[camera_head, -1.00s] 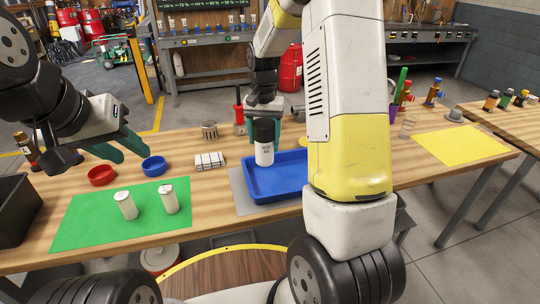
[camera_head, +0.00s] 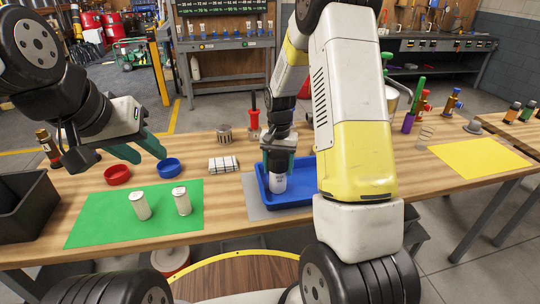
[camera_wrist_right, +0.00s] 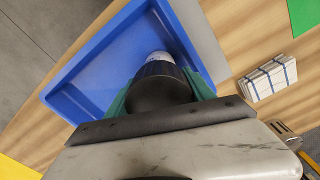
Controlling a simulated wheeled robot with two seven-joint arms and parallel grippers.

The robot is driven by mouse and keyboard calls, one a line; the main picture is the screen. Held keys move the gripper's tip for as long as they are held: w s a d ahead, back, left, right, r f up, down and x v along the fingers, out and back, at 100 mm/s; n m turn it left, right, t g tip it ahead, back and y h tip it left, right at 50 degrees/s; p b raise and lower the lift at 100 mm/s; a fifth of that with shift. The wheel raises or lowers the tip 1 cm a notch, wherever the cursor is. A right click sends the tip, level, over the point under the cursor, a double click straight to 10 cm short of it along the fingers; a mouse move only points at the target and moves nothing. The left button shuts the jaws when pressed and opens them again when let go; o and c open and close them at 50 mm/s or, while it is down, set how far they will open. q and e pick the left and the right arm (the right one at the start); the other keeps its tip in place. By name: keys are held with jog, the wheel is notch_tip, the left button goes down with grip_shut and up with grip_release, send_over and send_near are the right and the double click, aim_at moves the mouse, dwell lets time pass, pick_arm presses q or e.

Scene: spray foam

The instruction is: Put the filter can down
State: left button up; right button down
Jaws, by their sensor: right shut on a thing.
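The filter can is a white cylinder with a dark cap (camera_head: 277,182). It is inside the blue tray (camera_head: 300,198), toward its left side, and looks upright. My right gripper (camera_head: 278,158) is shut on the can's dark upper part from above. In the right wrist view, the can's dark top (camera_wrist_right: 158,88) sits between the green fingers, with the tray floor (camera_wrist_right: 105,75) around its white lower part. Whether the can's base touches the tray floor cannot be told. My left gripper (camera_head: 145,153) is open and empty above the table's left side.
Two white cylinders (camera_head: 140,205) stand on the green mat (camera_head: 100,222). A red ring (camera_head: 117,174) and a blue ring (camera_head: 169,168) lie behind it. A striped white block (camera_head: 223,164) lies left of the tray. A yellow mat (camera_head: 480,157) is at right.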

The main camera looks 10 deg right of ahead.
jog(key=shift+c, duration=1.9)
grip_release()
jog(key=shift+f, duration=0.1)
notch_tip(320, 180, up, 11)
jog(key=shift+r, duration=0.1)
jog(key=shift+s+r, duration=0.1)
jog(key=shift+r, duration=0.6)
jog(key=s+r+n+t, duration=0.1)
jog(key=s+r, duration=0.3)
jog(key=s, duration=0.4)
jog(key=s+a+r+n+t+y, duration=0.1)
jog(key=s+r+n+t, duration=0.1)
jog(key=s+r, duration=0.3)
jog(key=s+r+n+t+y, duration=0.1)
jog(key=s+r+t, duration=0.2)
jog(key=s, duration=0.8)
notch_tip(320, 180, up, 2)
jog(key=shift+a+r+n, duration=0.15)
jog(key=shift+a+n, duration=0.15)
jog(key=shift+n, duration=0.1)
jog(key=shift+s, duration=0.1)
